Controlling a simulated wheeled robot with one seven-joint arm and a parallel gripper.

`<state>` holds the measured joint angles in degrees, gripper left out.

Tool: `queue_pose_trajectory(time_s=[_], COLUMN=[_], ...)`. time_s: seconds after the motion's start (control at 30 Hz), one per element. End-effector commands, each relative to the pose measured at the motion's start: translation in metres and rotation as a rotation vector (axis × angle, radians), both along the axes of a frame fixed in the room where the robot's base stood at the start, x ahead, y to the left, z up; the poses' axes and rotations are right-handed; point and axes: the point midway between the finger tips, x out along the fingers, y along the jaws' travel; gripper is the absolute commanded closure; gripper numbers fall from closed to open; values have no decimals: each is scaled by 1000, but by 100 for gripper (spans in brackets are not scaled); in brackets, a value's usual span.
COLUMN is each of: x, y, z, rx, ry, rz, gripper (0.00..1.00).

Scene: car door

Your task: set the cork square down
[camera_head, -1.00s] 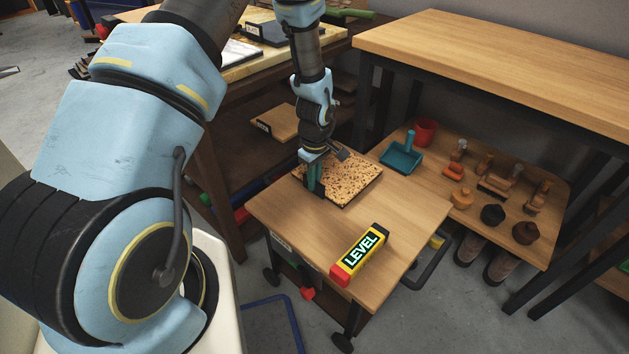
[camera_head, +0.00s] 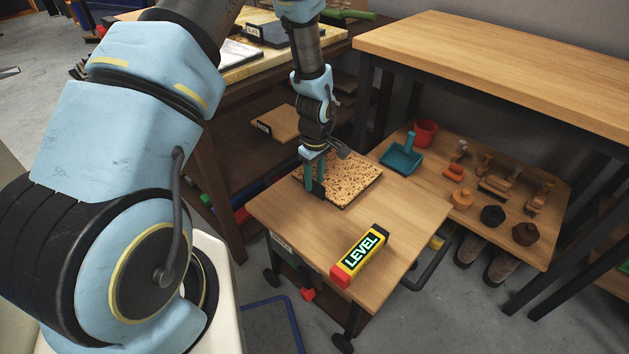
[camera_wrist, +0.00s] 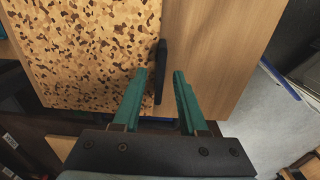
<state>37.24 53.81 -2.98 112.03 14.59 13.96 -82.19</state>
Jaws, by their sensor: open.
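The cork square (camera_head: 347,179), speckled tan and brown, lies flat on the small wooden cart top (camera_head: 400,215). It also fills the upper left of the wrist view (camera_wrist: 85,45). A dark tab (camera_wrist: 160,70) stands at the cork's edge in the wrist view, between my finger lines. My gripper (camera_head: 315,190) is at the cork's near left edge with its teal fingers pointing down. In the wrist view the fingers (camera_wrist: 160,95) are apart, one on each side of the tab's near end, and they do not appear to press on it.
A yellow and black level (camera_head: 360,254) with a red end lies on the cart's front part. A teal dustpan (camera_head: 402,158) and a red cup (camera_head: 425,132) sit on a lower shelf behind, with several wooden tools. A tall workbench (camera_head: 500,70) rises at the back right.

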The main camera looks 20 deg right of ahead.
Motion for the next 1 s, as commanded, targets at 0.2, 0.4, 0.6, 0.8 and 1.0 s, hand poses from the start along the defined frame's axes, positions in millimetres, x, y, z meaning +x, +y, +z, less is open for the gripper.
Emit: queue_pose_trajectory(time_s=[0.2, 0.4, 0.6, 0.8, 1.0], x=[0, -2, -2, -2, 8], y=[-1, -1, -1, 0, 43], z=[48, 86, 106, 111, 144], rx=[-3, -1, 1, 0, -8], ry=[-4, -2, -1, 0, -17], rz=[0, -1, -1, -1, -72], gripper=[58, 58, 58, 58, 58])
